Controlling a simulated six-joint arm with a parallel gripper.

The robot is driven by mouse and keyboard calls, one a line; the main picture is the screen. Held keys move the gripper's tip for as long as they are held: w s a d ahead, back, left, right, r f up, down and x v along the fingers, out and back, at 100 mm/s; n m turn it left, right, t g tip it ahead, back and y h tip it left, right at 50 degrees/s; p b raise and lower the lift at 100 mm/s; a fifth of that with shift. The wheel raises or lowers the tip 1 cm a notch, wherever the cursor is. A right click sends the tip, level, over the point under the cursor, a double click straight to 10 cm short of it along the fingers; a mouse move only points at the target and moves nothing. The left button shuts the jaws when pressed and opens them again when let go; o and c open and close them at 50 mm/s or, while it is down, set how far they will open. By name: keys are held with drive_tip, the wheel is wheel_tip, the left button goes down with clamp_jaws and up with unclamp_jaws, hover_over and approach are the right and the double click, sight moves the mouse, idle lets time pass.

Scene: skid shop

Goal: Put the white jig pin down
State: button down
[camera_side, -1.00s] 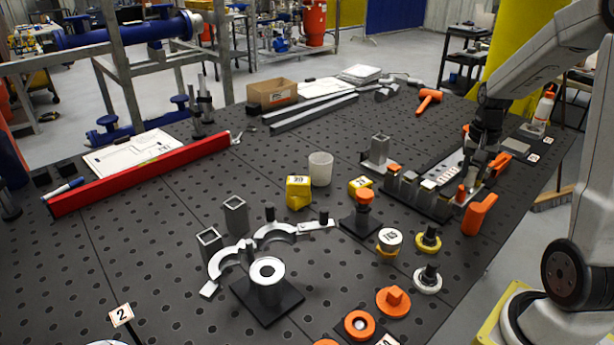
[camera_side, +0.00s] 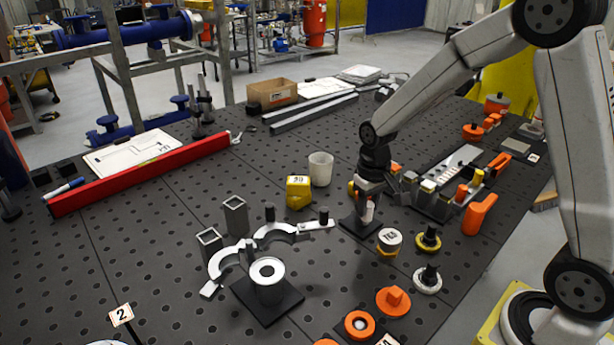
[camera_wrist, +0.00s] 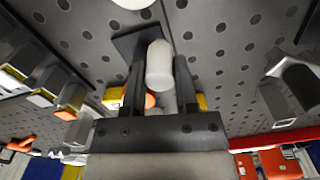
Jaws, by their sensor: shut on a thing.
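My gripper (camera_side: 367,204) is shut on the white jig pin (camera_wrist: 159,66), which sticks out between the two dark fingers in the wrist view. In the side view a small part of the white pin (camera_side: 369,212) shows between the fingers. The gripper is over a black square base plate (camera_side: 361,230), which also shows behind the pin in the wrist view (camera_wrist: 128,44). Something orange (camera_wrist: 150,100) shows beside the pin between the fingers. The gripper hides most of what stands on the plate, and I cannot tell whether the pin touches it.
A rack (camera_side: 432,205) with several coloured pegs stands just right of the gripper. A yellow block (camera_side: 298,192) and a white cup (camera_side: 320,169) stand to the left. A white-topped round piece (camera_side: 389,241) is in front. Perforated table between them is clear.

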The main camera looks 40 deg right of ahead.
drive_tip(key=a, duration=0.1)
drive_tip(key=a+n, duration=0.1)
drive_tip(key=a, duration=0.1)
drive_tip(key=a+f+n, duration=0.1)
drive_tip(key=a, duration=0.1)
drive_tip(key=shift+w+f, duration=0.1)
drive_tip(key=shift+w, duration=0.15)
drive_tip(key=shift+d, duration=0.1)
idle(0.5)
wheel_tip(320, 180, up, 9)
drive_tip(key=n, duration=0.2)
drive_tip(key=shift+w+a+f, duration=0.15)
drive_tip(key=shift+w+f, duration=1.45)
drive_tip(key=shift+w, duration=0.6)
drive_tip(key=shift+w+a+f, duration=0.2)
drive_tip(key=shift+w+f, duration=1.4)
drive_tip(key=shift+w, duration=0.65)
drive_tip(key=shift+w+a+f, duration=0.15)
drive_tip(key=shift+w+f, duration=1.45)
drive_tip(key=shift+w, duration=0.6)
drive_tip(key=shift+f, duration=0.1)
drive_tip(key=shift+w+f, duration=0.2)
drive_tip(key=shift+f, duration=1.55)
drive_tip(key=shift+f, duration=0.1)
